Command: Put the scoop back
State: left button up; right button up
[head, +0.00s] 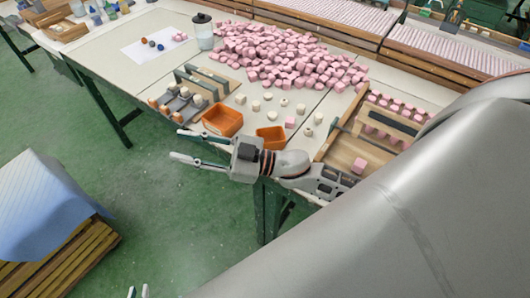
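I cannot clearly pick out a scoop. Two orange open containers stand near the table's front edge: a larger one (222,121) and a smaller one (270,137); I cannot tell whether either is the scoop. My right gripper (174,145) reaches in from the right and hangs just off the front edge, left of and nearer than the orange containers. Its fingers are spread and empty. Only the fingertips of my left gripper (138,292) show at the bottom edge. They are apart with nothing seen between them.
A pile of pink blocks (285,58) covers the back of the table (150,84). A lidded jar (204,36) stands left of it. A rack (208,82) and loose pale blocks lie in front. A wooden tray (338,152) is right. Green floor (140,190) is clear; a blue-covered pallet (40,205) stands left.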

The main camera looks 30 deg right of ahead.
jog(key=s+d+f+m+t+h, duration=0.1)
jog(key=s+d+f+m+h, duration=0.1)
jog(key=d+f+m+h, duration=0.45)
jog(key=s+d+f+m+t+h, duration=0.15)
jog(key=f+h, duration=0.25)
jog(key=f, duration=0.6)
jog(key=s+d+f+g+h, duration=0.1)
jog(key=s+d+f+g, duration=0.1)
jog(key=s+f, duration=0.3)
jog(key=s+d+f+g+h, duration=0.1)
jog(key=s+f+g+h, duration=0.1)
jog(key=s+f, duration=0.3)
notch_tip(320, 180, down, 3)
jog(key=shift+s+d+r, duration=0.1)
jog(key=shift+s+d, duration=0.25)
jog(key=shift+s, duration=0.05)
jog(key=shift+g, duration=0.25)
jog(key=shift+m, duration=0.3)
